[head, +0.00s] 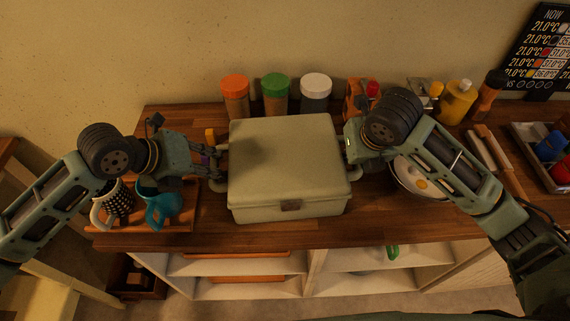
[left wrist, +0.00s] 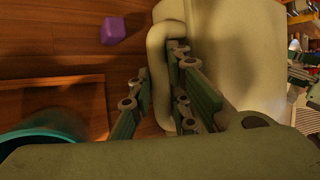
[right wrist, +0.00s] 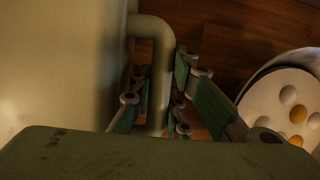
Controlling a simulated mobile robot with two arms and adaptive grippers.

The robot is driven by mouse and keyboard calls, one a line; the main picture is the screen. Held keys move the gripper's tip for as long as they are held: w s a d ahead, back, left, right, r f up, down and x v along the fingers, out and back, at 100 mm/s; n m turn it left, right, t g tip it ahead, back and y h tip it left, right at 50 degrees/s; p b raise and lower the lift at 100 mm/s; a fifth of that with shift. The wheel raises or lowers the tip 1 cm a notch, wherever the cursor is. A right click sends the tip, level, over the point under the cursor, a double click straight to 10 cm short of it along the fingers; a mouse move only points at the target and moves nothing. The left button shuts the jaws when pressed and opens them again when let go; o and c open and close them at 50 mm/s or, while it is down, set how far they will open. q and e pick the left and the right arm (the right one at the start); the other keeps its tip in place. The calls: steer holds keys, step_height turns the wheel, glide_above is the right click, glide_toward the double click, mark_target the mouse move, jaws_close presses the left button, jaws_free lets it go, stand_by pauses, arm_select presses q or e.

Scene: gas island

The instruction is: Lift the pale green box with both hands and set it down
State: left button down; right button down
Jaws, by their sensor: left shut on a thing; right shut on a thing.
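The pale green box (head: 285,160) is closed, with a small latch on its front, in the middle of the head view over the wooden counter. I cannot tell whether it touches the counter. My left gripper (head: 219,167) is at the box's left side, shut on its side handle, which shows between the fingers in the left wrist view (left wrist: 160,75). My right gripper (head: 352,153) is at the box's right side, shut on the other handle, seen between the fingers in the right wrist view (right wrist: 160,80).
Jars with orange (head: 235,87), green (head: 275,86) and white lids (head: 316,86) stand behind the box on the counter (head: 270,235). A teal mug (head: 160,204) and a patterned mug (head: 116,201) sit on a tray at left. A white bowl (head: 408,181) is under my right arm.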

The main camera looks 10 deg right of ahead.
arm_select(q)
steer(key=shift+w+r, duration=0.3)
arm_select(e)
steer(key=shift+w+r, duration=0.3)
arm_select(q)
steer(key=shift+r+p, duration=0.1)
steer(key=shift+p, duration=0.2)
arm_select(e)
steer(key=shift+r, duration=0.1)
